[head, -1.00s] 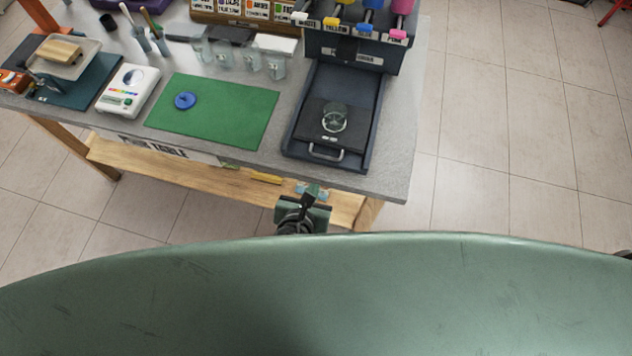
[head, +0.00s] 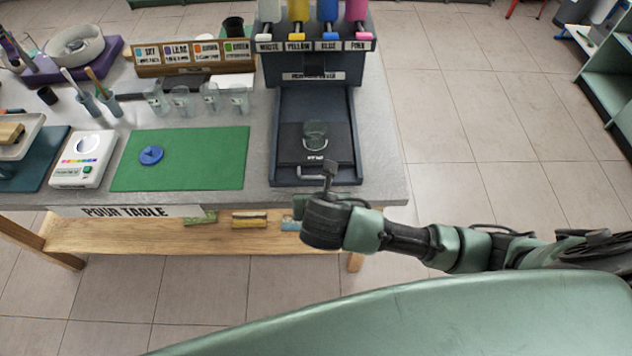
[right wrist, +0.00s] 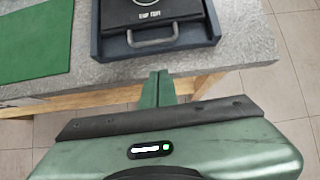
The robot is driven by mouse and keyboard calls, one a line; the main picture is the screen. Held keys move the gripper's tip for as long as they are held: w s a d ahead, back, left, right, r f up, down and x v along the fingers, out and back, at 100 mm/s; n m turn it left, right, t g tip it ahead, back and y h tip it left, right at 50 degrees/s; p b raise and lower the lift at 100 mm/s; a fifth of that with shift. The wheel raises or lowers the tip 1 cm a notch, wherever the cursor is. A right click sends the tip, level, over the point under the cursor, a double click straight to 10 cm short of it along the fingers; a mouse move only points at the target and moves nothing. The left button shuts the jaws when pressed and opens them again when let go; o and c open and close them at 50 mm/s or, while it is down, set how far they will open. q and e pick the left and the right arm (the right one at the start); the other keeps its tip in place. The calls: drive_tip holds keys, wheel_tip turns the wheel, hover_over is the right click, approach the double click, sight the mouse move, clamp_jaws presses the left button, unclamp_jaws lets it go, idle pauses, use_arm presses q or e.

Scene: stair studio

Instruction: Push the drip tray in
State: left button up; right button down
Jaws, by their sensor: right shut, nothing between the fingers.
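The dark drip tray (head: 290,156) sits pulled out on the base (head: 274,150) of the paint dispenser (head: 315,68) at the table's right end. A clear cup (head: 315,135) stands on the tray. The tray's front handle (head: 308,171) is partly hidden by my right gripper (head: 331,168). In the right wrist view, the grey handle (right wrist: 152,42) is fully visible, and the closed fingertips (right wrist: 158,73) are just short of it, near the table's front edge, with a gap between. My right gripper is shut and empty. My left gripper is not in view.
A green mat (head: 205,172) with a blue disc (head: 151,155) lies left of the dispenser. A white scale (head: 83,160) and several clear cups (head: 180,98) stand farther left and behind. The grey table (head: 390,185) has a narrow bare strip right of the base.

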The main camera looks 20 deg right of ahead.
sight(316, 146)
drive_tip(key=x, duration=0.2)
drive_tip(key=w+p+x, duration=0.1)
drive_tip(key=x, duration=0.2)
drive_tip(key=r+x, duration=0.1)
drive_tip(key=x, duration=0.2)
drive_tip(key=shift+w, duration=0.4)
drive_tip(key=shift+w+f, duration=0.1)
drive_tip(key=shift+w, duration=0.3)
drive_tip(key=w+d, duration=0.1)
drive_tip(key=w, duration=0.2)
drive_tip(key=w+d, duration=0.1)
drive_tip(key=w, duration=0.3)
drive_tip(key=w+d+b, duration=0.1)
drive_tip(key=w, duration=0.3)
drive_tip(key=shift+w+d+f, duration=0.1)
drive_tip(key=shift+d+f, duration=0.05)
drive_tip(key=shift+d, duration=0.05)
drive_tip(key=shift+w, duration=0.3)
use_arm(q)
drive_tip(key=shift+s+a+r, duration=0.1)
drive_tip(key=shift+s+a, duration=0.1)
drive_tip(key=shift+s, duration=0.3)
use_arm(e)
drive_tip(key=shift+d, duration=0.1)
